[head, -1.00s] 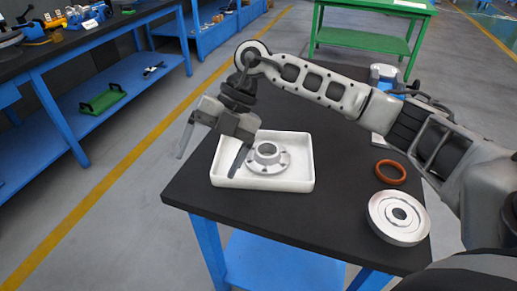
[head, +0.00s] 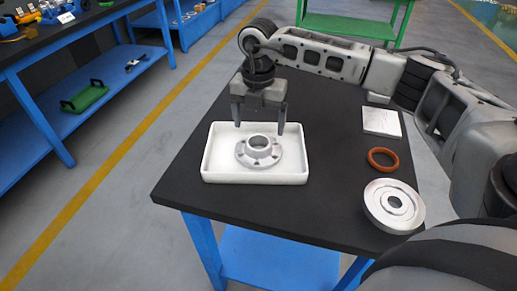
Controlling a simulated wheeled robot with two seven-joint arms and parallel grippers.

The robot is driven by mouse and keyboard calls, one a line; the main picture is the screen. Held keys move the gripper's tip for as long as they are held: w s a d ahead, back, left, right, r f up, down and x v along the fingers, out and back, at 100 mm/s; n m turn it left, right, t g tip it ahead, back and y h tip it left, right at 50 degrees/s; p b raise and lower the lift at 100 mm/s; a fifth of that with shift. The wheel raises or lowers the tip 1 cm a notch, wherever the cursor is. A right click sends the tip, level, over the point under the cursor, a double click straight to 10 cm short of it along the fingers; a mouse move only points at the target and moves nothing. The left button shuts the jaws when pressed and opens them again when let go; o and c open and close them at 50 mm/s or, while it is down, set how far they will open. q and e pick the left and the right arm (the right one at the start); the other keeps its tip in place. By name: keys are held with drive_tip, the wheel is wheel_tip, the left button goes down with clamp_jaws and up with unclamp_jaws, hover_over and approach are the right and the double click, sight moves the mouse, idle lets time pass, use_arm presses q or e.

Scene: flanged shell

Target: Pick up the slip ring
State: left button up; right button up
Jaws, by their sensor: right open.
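A grey metal flanged ring (head: 244,157) with a raised hub and holes around its flange lies flat in the white tray (head: 212,160); I take it for the slip ring. My right gripper (head: 259,128) is open, its two fingers pointing down above the far side of the ring. Nothing is between the fingers, and the fingertips appear apart from the ring. My left gripper is not in view.
On the black tabletop (head: 330,190), right of the tray, are an orange ring (head: 371,162), a round stepped silver disc (head: 378,212) and a pale square plate (head: 381,122). The table's middle is clear. A blue bench (head: 45,140) stands at left.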

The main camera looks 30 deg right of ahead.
sight(258, 148)
drive_tip(key=shift+s+a+f, duration=0.1)
drive_tip(key=shift+s+f, duration=0.05)
drive_tip(key=shift+f, duration=2.55)
drive_tip(key=c, duration=1.8)
drive_tip(key=shift+r+p, duration=0.15)
drive_tip(key=shift+p, duration=0.15)
